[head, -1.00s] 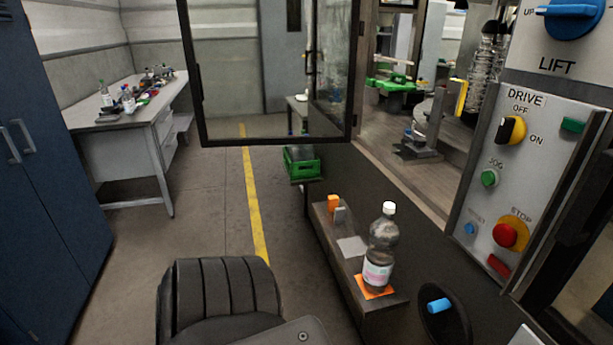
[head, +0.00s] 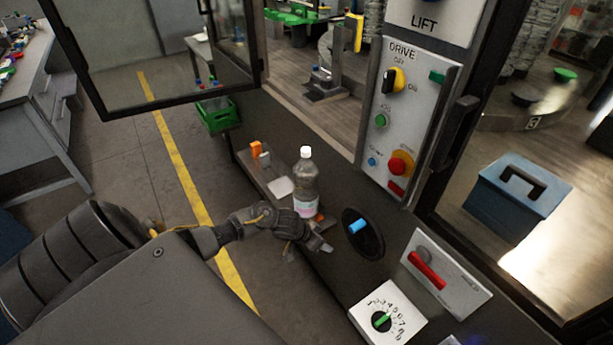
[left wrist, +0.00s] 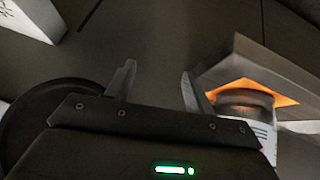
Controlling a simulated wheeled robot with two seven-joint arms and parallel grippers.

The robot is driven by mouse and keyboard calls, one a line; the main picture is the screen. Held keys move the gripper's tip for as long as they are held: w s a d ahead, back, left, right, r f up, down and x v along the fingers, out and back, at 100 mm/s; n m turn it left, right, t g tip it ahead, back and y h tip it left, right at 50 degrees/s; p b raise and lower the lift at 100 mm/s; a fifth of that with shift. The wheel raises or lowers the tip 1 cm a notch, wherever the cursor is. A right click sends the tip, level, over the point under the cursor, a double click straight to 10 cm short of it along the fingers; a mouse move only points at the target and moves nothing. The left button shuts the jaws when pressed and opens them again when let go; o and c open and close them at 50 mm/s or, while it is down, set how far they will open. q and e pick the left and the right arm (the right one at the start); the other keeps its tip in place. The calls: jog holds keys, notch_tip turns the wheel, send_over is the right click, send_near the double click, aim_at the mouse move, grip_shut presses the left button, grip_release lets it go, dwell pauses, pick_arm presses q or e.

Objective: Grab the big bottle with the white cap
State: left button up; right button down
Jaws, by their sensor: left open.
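The big bottle with the white cap (head: 306,178) stands upright on the end of a narrow ledge (head: 258,170) on the machine's side. It is clear and dark-tinted with a pale pink and white label. My left gripper (head: 325,250) is in front of and below the bottle in the head view, its fingers apart and empty. In the left wrist view the open fingers (left wrist: 158,85) have nothing between them. The bottle's lower part (left wrist: 245,110) shows to the right of them, by an orange patch (left wrist: 262,90). My right gripper is not in view.
An orange item (head: 256,149) and a pale card (head: 280,187) are farther along the ledge. A black handwheel with a blue knob (head: 358,227) is close to the right of my left gripper. A green crate (head: 218,116) is beyond the ledge. The control panel (head: 405,120) rises at right.

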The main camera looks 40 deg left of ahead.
pick_arm(q)
jog(key=w+a+r+m+p, duration=0.1)
jog(key=w+r+p, duration=0.1)
jog(key=r, duration=1)
jog(key=w+a+r+p, duration=0.2)
jog(key=r, duration=0.9)
jog(key=n+y+p, duration=0.1)
jog(key=n+y, duration=0.1)
jog(key=y, duration=0.1)
send_near(304, 150)
jog(key=f, duration=0.1)
jog(key=x, duration=0.5)
jog(key=shift+f, duration=0.3)
jog(key=shift+w+d+f+p, duration=0.1)
jog(key=shift+w+f+p, duration=0.1)
jog(key=shift+w+p, duration=0.1)
jog(key=x, duration=0.4)
jog(key=shift+w+f+p, duration=0.15)
jog(key=shift+w+p, duration=0.15)
jog(key=shift+p, duration=0.05)
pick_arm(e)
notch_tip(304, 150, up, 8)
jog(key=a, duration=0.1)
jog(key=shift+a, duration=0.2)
pick_arm(q)
jog(key=shift+s, duration=0.1)
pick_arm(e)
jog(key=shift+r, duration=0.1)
